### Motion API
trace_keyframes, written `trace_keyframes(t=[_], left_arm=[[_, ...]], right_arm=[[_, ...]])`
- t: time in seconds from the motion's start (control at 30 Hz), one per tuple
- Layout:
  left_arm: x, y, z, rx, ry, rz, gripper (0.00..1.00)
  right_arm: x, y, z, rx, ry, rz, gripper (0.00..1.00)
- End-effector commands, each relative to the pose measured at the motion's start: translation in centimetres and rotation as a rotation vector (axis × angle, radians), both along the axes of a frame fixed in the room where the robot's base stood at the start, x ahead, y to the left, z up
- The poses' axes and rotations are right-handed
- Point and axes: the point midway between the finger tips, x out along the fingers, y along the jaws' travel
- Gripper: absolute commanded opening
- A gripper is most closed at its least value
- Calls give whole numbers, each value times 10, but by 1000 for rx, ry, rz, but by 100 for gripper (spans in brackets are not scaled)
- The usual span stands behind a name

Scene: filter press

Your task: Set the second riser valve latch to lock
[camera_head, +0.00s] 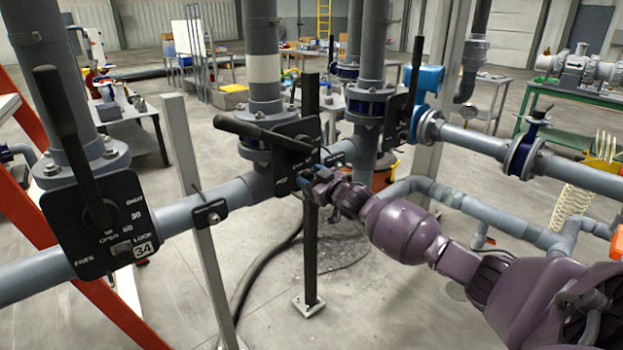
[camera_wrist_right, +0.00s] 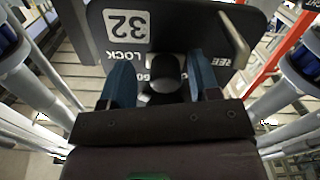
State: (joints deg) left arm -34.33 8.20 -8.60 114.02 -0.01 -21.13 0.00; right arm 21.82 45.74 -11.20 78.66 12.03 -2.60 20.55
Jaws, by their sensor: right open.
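The second riser valve has a black plate (camera_head: 285,150) on the middle riser, with its long black handle (camera_head: 262,134) swung out to the left. My right gripper (camera_head: 312,180) is at the lower right of this plate. In the right wrist view the plate (camera_wrist_right: 185,22) appears upside down, marked 32, LOCK and FREE. A dark rounded knob (camera_wrist_right: 166,72), apparently the latch, stands between the open fingers of my right gripper (camera_wrist_right: 163,80). Gaps seem to show on both sides; contact is unclear. The knob partly covers the lettering, so its setting cannot be told.
The left riser carries a plate (camera_head: 105,225) marked 34 with an upright handle (camera_head: 70,130). Another upright black handle (camera_head: 411,90) stands on the riser behind. Grey pipes run close around my right gripper, and a dark post (camera_head: 310,230) stands just below it.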

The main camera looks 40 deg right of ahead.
Motion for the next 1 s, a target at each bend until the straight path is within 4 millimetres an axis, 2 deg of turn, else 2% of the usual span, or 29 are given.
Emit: trace_keyframes(t=[0.27,0.7,1.0], left_arm=[[-3,1,1,0,5,3,56],[1,0,12,0,-8,2,56],[5,0,16,0,-17,-1,56]], right_arm=[[-15,-1,-1,1,1,1,56],[-80,-6,0,-1,1,0,56],[-105,-9,0,-1,0,-1,56]])
